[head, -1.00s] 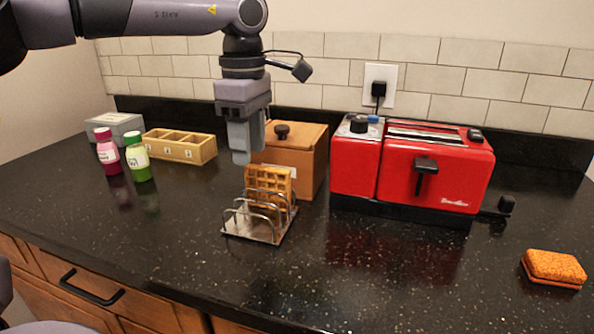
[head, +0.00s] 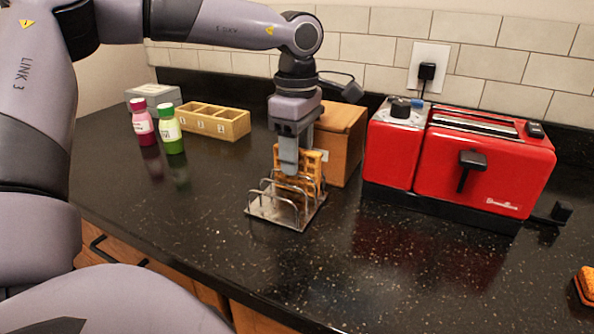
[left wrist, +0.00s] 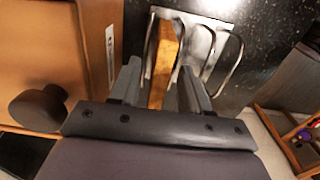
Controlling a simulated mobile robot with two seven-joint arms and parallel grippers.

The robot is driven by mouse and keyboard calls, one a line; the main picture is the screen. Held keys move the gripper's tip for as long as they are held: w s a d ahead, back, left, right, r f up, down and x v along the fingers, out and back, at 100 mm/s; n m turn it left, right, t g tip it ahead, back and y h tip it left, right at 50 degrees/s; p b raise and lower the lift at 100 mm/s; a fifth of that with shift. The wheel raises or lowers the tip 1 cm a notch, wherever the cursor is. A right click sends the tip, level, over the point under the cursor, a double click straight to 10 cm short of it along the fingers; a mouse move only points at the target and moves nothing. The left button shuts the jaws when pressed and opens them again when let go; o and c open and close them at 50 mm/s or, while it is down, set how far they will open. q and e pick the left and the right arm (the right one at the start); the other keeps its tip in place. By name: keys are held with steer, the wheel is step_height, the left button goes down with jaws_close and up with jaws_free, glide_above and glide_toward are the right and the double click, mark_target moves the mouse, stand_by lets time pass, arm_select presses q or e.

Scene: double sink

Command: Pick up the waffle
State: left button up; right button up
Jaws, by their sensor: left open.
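The golden waffle (head: 312,165) stands upright in a metal wire rack (head: 262,209) on the dark counter. My left gripper (head: 288,170) points down over the waffle and hides part of it in the head view. In the left wrist view the waffle (left wrist: 164,62) shows edge-on between the two open fingers of the left gripper (left wrist: 155,85). The fingers are apart, and I cannot tell whether either touches the waffle. My right gripper is not in view.
A wooden box (head: 342,140) with a dark knob stands close behind the rack. A red toaster (head: 480,170) is to the right. A wooden divided tray (head: 225,128) and two bottles (head: 172,133) stand left. An orange sponge (head: 586,284) lies far right.

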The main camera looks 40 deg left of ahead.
arm_select(q)
steer(key=c, duration=0.8)
steer(key=shift+r, duration=0.2)
